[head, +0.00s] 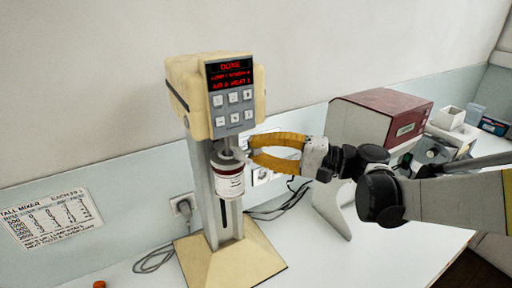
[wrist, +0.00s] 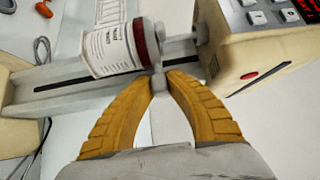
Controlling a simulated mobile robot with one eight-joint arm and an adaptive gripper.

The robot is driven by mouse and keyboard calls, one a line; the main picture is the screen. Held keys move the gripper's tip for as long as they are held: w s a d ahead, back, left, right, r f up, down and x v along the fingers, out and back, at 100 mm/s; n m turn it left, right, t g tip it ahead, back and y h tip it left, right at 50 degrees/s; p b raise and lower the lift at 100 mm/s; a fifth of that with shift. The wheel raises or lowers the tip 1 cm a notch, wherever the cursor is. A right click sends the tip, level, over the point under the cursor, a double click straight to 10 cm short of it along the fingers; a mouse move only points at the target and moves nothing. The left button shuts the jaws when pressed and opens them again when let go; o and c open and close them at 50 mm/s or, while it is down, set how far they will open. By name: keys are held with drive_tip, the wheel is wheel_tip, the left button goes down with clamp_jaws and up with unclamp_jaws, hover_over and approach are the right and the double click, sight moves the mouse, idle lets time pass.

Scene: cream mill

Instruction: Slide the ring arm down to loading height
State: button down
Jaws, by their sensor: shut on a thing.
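The mixer (head: 215,95) is a cream stand unit with a grey column and a slotted rail. A white labelled jar with a dark red band (head: 229,180) hangs upright at the column below the mixer head; it also shows in the wrist view (wrist: 108,45). The ring arm at the jar is mostly hidden. My gripper (head: 249,152) has yellow fingers, closed around a small grey knob (wrist: 159,83) beside the jar's red band. I take this knob to be part of the ring arm. The jar is well above the mixer's base plate (head: 235,262).
The mixer display (head: 230,73) reads DONE above blurred lines. A red and white machine (head: 378,120) stands at the right behind my arm. The front right tabletop is clear.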

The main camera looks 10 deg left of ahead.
drive_tip(key=c, duration=1.3)
unclamp_jaws()
drive_tip(key=shift+a+r, duration=0.1)
drive_tip(key=shift+c, duration=0.2)
drive_tip(key=s+d, duration=0.1)
drive_tip(key=d, duration=1.1)
drive_tip(key=shift+s, duration=0.3)
